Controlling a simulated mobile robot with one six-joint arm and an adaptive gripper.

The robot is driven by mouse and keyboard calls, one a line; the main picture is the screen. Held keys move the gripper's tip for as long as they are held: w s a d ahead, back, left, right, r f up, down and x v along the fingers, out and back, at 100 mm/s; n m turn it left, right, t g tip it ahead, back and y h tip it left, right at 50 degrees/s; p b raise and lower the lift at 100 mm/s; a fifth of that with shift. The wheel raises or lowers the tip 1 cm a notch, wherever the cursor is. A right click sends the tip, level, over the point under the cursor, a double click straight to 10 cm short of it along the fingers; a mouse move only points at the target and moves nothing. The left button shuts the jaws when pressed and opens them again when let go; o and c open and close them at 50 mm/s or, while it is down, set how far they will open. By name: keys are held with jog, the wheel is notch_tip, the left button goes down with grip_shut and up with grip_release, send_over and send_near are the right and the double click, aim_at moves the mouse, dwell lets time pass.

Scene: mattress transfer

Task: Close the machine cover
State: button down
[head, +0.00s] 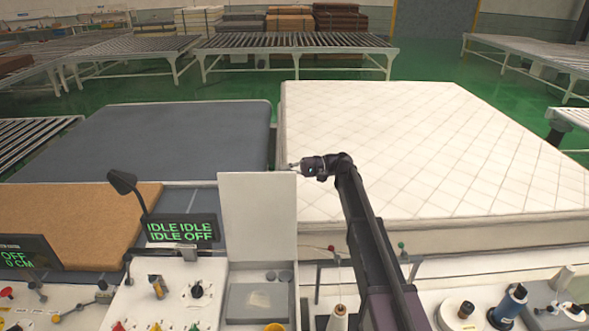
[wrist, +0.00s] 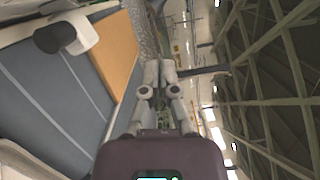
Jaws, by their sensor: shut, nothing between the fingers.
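The machine cover (head: 257,215) is a white panel standing upright, open, at the back of an open compartment (head: 258,303) in the white machine top. Round grey parts and a grey plate show in the compartment. My gripper (head: 291,166) is at the cover's top right corner in the head view, just above its edge. I cannot tell whether it touches the cover or is behind it. In the wrist view the gripper's fingers (wrist: 160,68) are together with nothing held. I cannot make out the cover for certain in the wrist view.
A display (head: 181,230) reading IDLE and a dark lamp (head: 122,182) stand left of the cover. A white quilted mattress (head: 420,140) lies behind and right. Grey (head: 180,140) and tan (head: 60,215) mattresses lie left. Knobs and spools (head: 508,305) crowd the front.

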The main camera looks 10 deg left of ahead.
aim_at(266, 177)
jog(key=shift+s+a+r+p, duration=0.15)
jog(key=shift+s+a, duration=0.55)
jog(key=shift+s, duration=0.3)
jog(key=shift+s+a+r+p, duration=0.1)
jog(key=shift+s+a, duration=0.55)
jog(key=shift+s, duration=0.4)
jog(key=shift+s+a+r+p, duration=0.15)
jog(key=shift+s+a, duration=0.55)
jog(key=shift+s, duration=0.3)
jog(key=shift+s, duration=0.2)
